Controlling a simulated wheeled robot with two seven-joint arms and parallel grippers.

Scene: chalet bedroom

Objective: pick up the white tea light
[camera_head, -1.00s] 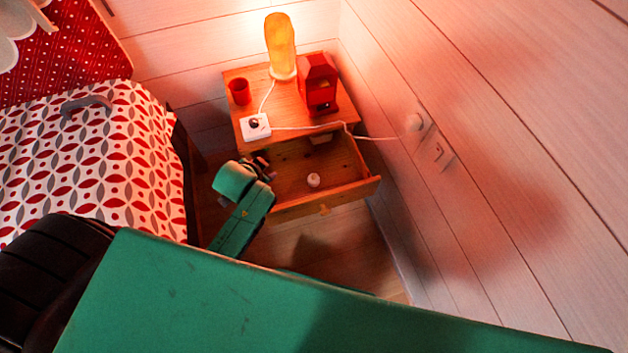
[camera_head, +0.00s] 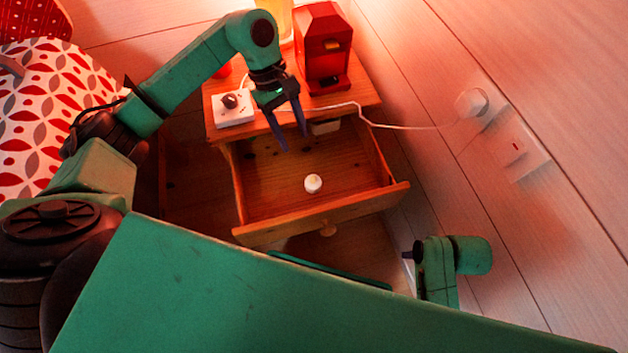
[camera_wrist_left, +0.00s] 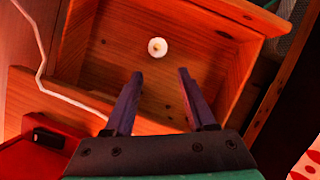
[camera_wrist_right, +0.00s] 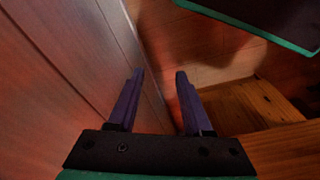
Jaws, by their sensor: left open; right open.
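The white tea light (camera_head: 313,184) sits on the floor of the open nightstand drawer (camera_head: 262,197). In the left wrist view the tea light (camera_wrist_left: 157,47) lies beyond the fingertips, roughly midway between them. My left gripper (camera_head: 292,138) is open and empty, pointing down over the back part of the drawer, above and behind the tea light and apart from it. It shows also in the left wrist view (camera_wrist_left: 158,75). My right gripper (camera_wrist_right: 158,72) is open and empty beside the wall; in the head view only part of its arm shows, right of the drawer front.
On the nightstand top (camera_head: 362,92) stand a red lantern-like box (camera_head: 322,45), a lamp (camera_head: 276,14) and a white socket block (camera_head: 233,108). A white cord (camera_head: 395,126) runs to a wall plug (camera_head: 471,103). The bed (camera_head: 50,110) is at the left. The wall closes off the right.

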